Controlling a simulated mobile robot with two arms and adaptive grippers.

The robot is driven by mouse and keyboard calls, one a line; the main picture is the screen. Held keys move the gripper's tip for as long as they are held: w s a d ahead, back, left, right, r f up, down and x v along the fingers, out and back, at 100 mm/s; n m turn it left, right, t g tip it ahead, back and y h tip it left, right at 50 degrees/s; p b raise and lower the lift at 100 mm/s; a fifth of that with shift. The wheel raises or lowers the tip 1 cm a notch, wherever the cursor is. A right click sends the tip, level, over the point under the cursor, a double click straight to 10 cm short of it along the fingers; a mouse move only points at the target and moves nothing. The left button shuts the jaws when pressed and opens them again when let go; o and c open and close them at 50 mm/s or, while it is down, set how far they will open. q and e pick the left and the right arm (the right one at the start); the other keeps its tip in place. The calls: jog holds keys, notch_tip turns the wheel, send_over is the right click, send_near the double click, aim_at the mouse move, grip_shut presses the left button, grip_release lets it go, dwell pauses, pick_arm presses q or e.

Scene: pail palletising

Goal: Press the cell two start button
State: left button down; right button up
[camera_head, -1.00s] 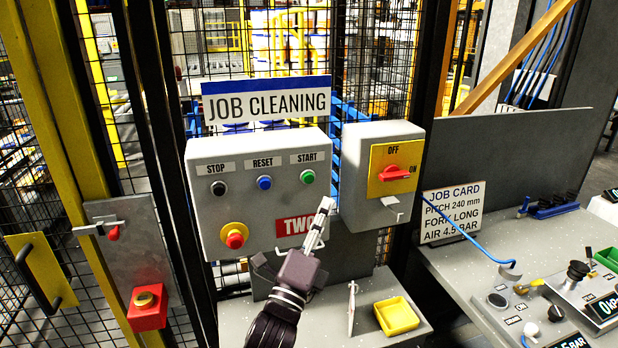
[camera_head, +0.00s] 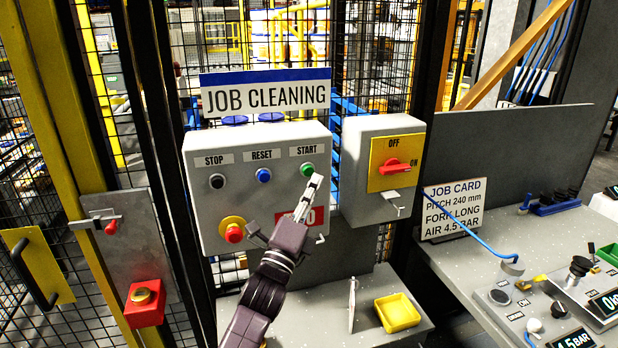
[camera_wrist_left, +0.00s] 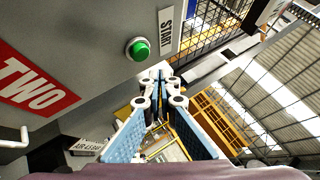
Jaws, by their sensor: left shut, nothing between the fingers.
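The cell two control box (camera_head: 200,205) carries a black STOP button (camera_head: 217,181), a blue RESET button (camera_head: 263,175) and a green START button (camera_head: 307,169). A red mushroom button on yellow (camera_head: 233,233) sits lower left. My left gripper (camera_head: 316,180) is shut and empty, its tips just below and right of the START button in the head view. It partly covers the red TWO plate. In the left wrist view the green START button (camera_wrist_left: 138,49) is up and left of the shut fingertips (camera_wrist_left: 160,80), with a visible gap. My right gripper is not in view.
An OFF/ON switch box (camera_head: 395,168) with a red handle is right of the control box. A ledge below holds a yellow tray (camera_head: 397,312). A JOB CLEANING sign (camera_head: 265,98) is above. A console (camera_head: 500,260) stands at the right, a gate with a red box (camera_head: 145,303) at the left.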

pick_arm(q)
jog(key=shift+w+a, duration=0.25)
jog(key=shift+w, duration=0.5)
jog(key=shift+w+b, duration=0.1)
jog(key=shift+b, duration=0.3)
dwell(0.6)
jog(key=shift+w+a, duration=0.15)
jog(key=shift+w, duration=0.15)
jog(key=shift+w+a+b, duration=0.15)
jog(key=shift+w+b, duration=0.3)
dwell(0.7)
jog(key=shift+s, duration=0.1)
jog(key=shift+s+d+p, duration=0.25)
jog(key=shift+s+p, duration=0.05)
jog(key=shift+s, duration=0.5)
jog(key=shift+d, duration=0.1)
